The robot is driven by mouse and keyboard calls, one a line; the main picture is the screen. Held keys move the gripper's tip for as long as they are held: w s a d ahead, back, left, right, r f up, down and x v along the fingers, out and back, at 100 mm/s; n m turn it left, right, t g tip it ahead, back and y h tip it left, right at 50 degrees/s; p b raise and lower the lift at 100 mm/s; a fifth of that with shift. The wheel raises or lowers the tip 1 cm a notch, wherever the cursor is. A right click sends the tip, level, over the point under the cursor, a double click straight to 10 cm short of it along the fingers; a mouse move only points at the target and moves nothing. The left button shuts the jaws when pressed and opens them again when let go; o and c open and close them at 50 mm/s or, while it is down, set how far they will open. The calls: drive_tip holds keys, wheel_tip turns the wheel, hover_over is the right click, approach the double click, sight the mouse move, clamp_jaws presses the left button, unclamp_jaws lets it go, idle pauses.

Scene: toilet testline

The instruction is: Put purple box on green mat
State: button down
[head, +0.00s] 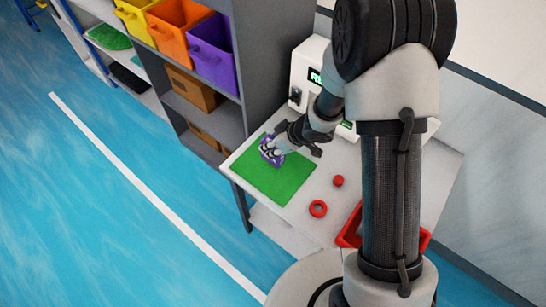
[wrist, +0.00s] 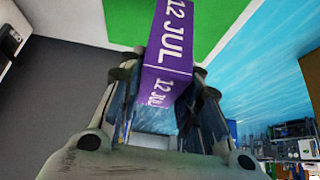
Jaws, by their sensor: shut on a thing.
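The purple box (wrist: 166,50) has white "12 JUL" lettering and sits between the fingers of my gripper (wrist: 160,95) in the wrist view. In the head view the purple box (head: 269,150) shows at the tip of my gripper (head: 278,150), over the upper part of the green mat (head: 272,183). My gripper is shut on it. The mat lies flat on the white table and also shows in the wrist view (wrist: 222,22). I cannot tell whether the box touches the mat.
A red ring (head: 318,208), a small red piece (head: 338,181) and a red tray (head: 350,232) are on the white table (head: 310,235), the tray partly behind my arm. A white machine (head: 305,70) stands behind. A shelf with yellow, orange and purple bins (head: 212,55) is at left.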

drive_tip(key=shift+f+b, duration=1.25)
drive_tip(key=shift+f, duration=0.85)
drive_tip(key=shift+f, duration=0.25)
drive_tip(key=c, duration=1.2)
unclamp_jaws()
drive_tip(key=p+v, duration=0.6)
drive_tip(key=v, duration=0.6)
drive_tip(key=shift+r, duration=0.3)
